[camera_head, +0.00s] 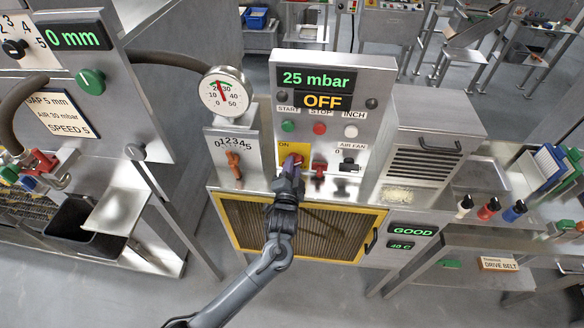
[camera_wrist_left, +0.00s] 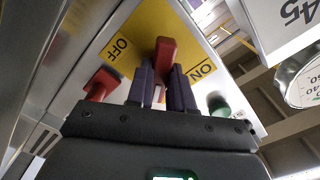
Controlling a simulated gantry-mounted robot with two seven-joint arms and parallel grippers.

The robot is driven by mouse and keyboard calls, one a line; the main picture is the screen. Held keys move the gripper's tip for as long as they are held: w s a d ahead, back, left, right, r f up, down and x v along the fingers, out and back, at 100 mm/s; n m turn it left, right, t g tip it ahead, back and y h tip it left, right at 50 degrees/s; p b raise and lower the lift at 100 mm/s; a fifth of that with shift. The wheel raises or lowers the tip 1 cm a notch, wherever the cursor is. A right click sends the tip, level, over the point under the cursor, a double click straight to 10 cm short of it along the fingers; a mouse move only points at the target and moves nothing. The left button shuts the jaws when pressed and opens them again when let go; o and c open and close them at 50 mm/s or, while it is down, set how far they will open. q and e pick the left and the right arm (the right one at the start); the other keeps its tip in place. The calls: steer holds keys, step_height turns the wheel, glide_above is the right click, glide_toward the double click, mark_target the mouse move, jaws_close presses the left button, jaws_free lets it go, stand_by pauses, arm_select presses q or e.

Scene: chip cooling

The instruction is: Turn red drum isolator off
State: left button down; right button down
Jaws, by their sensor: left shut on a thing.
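The red drum isolator handle (camera_head: 297,159) sits on a yellow plate (camera_head: 284,147) on the front of the steel control cabinet. The plate's ON label shows in the head view. In the left wrist view the red handle (camera_wrist_left: 165,50) stands between the OFF label (camera_wrist_left: 120,47) and the ON label (camera_wrist_left: 201,70). My left gripper (camera_head: 291,168) is shut on the handle, with one dark finger on each side of it in the wrist view (camera_wrist_left: 163,85). I cannot tell exactly which label the handle points to. My right gripper is not in view.
A second red handle (camera_head: 319,170) is close to the right of my gripper. An orange lever (camera_head: 234,163) is on the left, under a round gauge (camera_head: 225,96). The cabinet display (camera_head: 323,101) reads OFF. A black AIR FAN switch (camera_head: 349,165) is further right.

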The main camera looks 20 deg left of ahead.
arm_select(q)
steer(key=n+b, duration=0.1)
steer(key=n, duration=0.4)
steer(key=shift+f+n, duration=0.1)
steer(key=shift+n, duration=0.3)
steer(key=n, duration=0.4)
steer(key=shift+n+b, duration=0.4)
steer(key=c, duration=1)
jaws_free()
steer(key=b+v, duration=0.1)
steer(key=v, duration=1)
steer(key=shift+b, duration=0.3)
